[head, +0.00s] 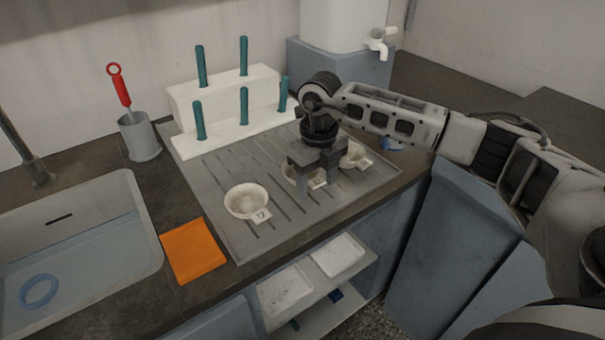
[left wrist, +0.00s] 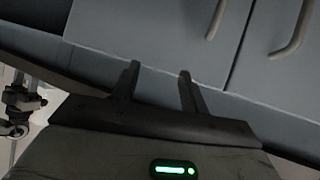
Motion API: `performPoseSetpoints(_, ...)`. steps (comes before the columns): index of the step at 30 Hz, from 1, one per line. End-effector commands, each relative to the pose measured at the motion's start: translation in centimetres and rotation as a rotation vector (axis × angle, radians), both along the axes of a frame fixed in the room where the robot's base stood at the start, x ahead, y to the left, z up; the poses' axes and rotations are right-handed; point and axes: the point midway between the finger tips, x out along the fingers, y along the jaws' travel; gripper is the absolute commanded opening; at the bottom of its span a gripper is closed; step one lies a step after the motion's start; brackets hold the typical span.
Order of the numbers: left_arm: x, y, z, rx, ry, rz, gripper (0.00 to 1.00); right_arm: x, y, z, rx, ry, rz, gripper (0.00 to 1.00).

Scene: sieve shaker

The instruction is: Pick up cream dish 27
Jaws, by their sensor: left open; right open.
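The front-left dish (head: 245,199) has a tag that seems to read 17 or 27; I cannot tell which. My left gripper (left wrist: 158,76) is open and empty in the left wrist view.
A white rack with teal pegs (head: 222,106) stands behind the dishes on the mat (head: 225,235). An orange cloth (head: 193,250), a sink (head: 148,215) and a grey cup with a red-handled tool (head: 139,137) are left. Cabinet doors (left wrist: 180,38) face my left gripper.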

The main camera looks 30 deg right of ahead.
Motion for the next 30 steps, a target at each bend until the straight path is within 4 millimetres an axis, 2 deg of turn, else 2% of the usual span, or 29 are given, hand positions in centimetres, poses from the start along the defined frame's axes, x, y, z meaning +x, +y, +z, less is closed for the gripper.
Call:
performPoseSetpoints(6,0.1,0.0,-0.1,0.001,0.0,-0.001,0.45,0.0,0.0,-0.2,0.0,-0.001,0.0,0.56)
performPoseSetpoints(7,0.1,0.0,-0.1,0.001,0.0,-0.001,0.45,0.0,0.0,-0.1,0.0,-0.001,0.0,0.51)
performPoseSetpoints(12,0.0,0.0,-0.1,0.001,0.001,-0.001,0.45,0.0,0.0,-0.1,0.0,-0.001,0.0,0.07)
performPoseSetpoints(23,-0.3,0.0,-0.4,0.001,0.011,0.0,0.45,0.1,0.0,0.2,0.0,-0.003,0.0,0.07)
performPoseSetpoints(26,-0.4,0.0,-0.4,0.001,0.013,-0.001,0.45,0.1,0.0,1.0,0.0,-0.005,0.0,0.07)
performPoseSetpoints(30,-0.5,0.0,-0.4,0.002,0.015,-0.001,0.45,0.1,0.0,3.0,0.001,-0.008,0.0,0.07)
